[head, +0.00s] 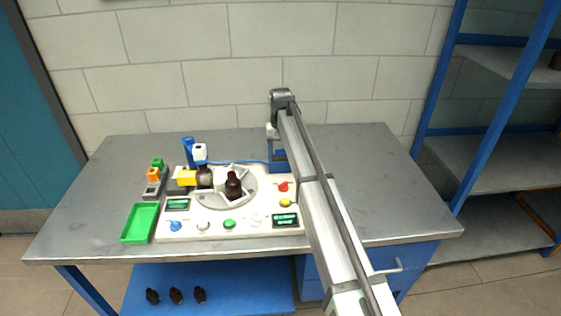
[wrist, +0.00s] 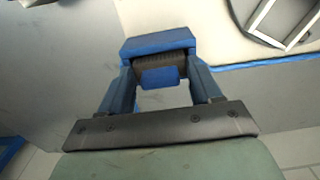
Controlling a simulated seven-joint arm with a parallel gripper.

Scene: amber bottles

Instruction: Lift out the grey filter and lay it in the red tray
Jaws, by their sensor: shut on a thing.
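In the wrist view my gripper (wrist: 160,80) has blue fingers and is shut on a dark grey ribbed piece (wrist: 152,59), which looks like the filter. In the head view my gripper (head: 279,160) is partly hidden by my arm, at the back right of the white machine panel (head: 255,222). The held piece cannot be made out there. No red tray is in view; an empty green tray (head: 140,223) lies left of the panel.
Small green and orange blocks (head: 154,175) sit behind the tray. Three dark items (head: 175,295) lie below the table. The table's right side is clear.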

